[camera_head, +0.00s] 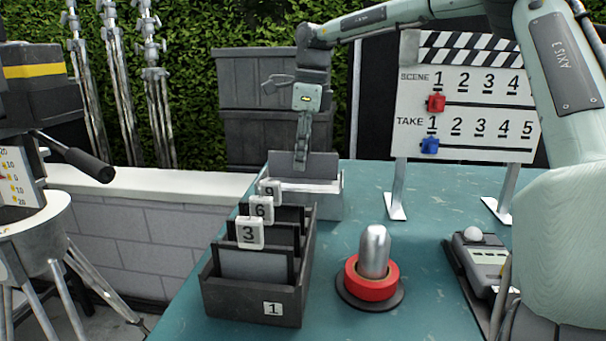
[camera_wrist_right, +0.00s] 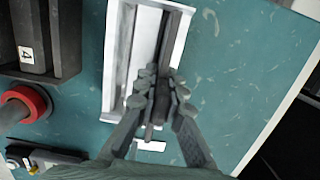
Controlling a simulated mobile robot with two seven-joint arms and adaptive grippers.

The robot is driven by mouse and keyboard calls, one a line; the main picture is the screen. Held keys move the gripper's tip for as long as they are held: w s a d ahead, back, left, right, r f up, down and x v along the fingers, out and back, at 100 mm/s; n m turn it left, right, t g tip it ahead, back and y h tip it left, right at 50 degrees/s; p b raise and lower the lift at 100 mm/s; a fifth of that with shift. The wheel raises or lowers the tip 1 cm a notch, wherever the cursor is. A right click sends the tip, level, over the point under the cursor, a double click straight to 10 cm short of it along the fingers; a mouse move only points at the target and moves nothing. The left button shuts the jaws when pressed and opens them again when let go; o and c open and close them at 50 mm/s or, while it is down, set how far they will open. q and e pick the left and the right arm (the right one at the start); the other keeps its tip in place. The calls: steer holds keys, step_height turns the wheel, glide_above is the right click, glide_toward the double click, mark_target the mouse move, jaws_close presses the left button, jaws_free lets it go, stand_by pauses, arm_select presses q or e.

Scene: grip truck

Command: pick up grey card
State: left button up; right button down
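A flat grey card (camera_head: 322,165) stands upright in a light grey holder (camera_head: 325,205) at the back left of the teal table. My right gripper (camera_head: 301,165) reaches down from above onto the card's top edge. In the right wrist view the fingers (camera_wrist_right: 160,95) lie on both sides of the card's thin edge (camera_wrist_right: 149,133), over the white-rimmed holder (camera_wrist_right: 116,60). The fingers are close together, but I cannot tell whether they press on the card. The card's lower part is hidden in the holder. My left gripper is in neither view.
In front of the holder is a dark box (camera_head: 250,300) of numbered dividers. A red-ringed metal knob (camera_head: 372,280) stands right of it. A scene-and-take board (camera_head: 470,100) stands behind at right, and a grey device (camera_head: 485,258) lies at the right.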

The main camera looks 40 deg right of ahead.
steer(key=shift+r, duration=0.15)
step_height(320, 180, up, 9)
steer(key=shift+f, duration=0.2)
steer(key=s+a+r+p, duration=0.3)
steer(key=a, duration=0.1)
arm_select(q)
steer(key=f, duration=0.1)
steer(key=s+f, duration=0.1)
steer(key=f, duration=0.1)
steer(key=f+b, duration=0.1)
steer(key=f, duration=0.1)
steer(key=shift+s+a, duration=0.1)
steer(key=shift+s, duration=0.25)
arm_select(e)
step_height(320, 180, down, 5)
steer(key=shift+s, duration=0.1)
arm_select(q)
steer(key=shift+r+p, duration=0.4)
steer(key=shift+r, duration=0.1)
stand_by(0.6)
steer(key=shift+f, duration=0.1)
arm_select(e)
steer(key=shift+f, duration=0.2)
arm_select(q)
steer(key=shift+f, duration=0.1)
arm_select(e)
steer(key=shift+f, duration=0.35)
